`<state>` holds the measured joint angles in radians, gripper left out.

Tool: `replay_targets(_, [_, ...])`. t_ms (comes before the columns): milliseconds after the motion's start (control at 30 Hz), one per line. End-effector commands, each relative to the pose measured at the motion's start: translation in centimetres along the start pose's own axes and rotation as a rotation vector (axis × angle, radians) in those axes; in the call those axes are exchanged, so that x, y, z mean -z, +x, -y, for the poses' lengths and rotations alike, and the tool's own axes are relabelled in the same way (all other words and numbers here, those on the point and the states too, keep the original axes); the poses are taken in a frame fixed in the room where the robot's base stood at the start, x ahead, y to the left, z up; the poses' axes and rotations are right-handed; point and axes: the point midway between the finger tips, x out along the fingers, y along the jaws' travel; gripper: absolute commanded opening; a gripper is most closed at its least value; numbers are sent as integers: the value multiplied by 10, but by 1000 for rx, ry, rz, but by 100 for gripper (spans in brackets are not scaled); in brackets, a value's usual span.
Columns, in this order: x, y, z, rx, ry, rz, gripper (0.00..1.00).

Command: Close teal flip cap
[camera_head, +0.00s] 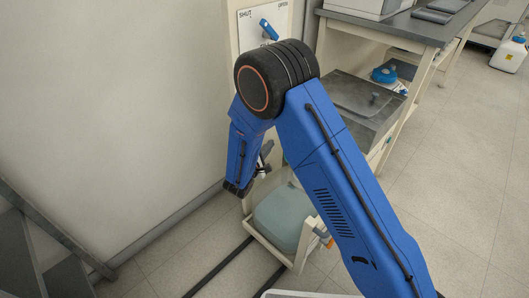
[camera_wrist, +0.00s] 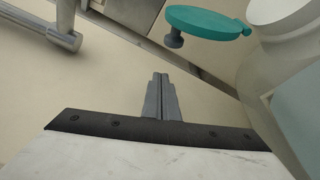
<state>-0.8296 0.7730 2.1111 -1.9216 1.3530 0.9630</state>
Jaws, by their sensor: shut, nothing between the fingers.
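The teal flip cap (camera_wrist: 204,22) is a flat disc at the top of the wrist view. It stands open, reaching out to the left from a small teal hinge (camera_wrist: 245,31) beside the pale container neck (camera_wrist: 275,10). A grey-teal plug (camera_wrist: 174,40) hangs under the cap's left part. My gripper (camera_wrist: 160,76) is shut and empty, below and left of the cap and apart from it. In the head view my arm hides much of the area around the gripper, and I cannot make out the cap clearly there. A pale teal container (camera_head: 283,217) sits low below my arm.
The container's pale body (camera_wrist: 282,75) fills the wrist view's right side. A metal bar (camera_wrist: 40,28) is at its upper left. In the head view, a wall panel with a blue handle (camera_head: 268,29) stands behind my arm, and a bench (camera_head: 385,33) is at right.

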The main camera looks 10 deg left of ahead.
Motion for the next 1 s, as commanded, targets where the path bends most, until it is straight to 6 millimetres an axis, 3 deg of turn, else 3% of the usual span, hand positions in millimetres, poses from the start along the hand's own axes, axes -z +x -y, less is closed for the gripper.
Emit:
replay_targets(33, [-1, 8, 1, 1, 0, 2, 0])
replay_targets(400, [-36, -7, 0, 0, -1, 0, 0])
replay_targets(1000, [-35, -10, -2, -7, 21, 0, 0])
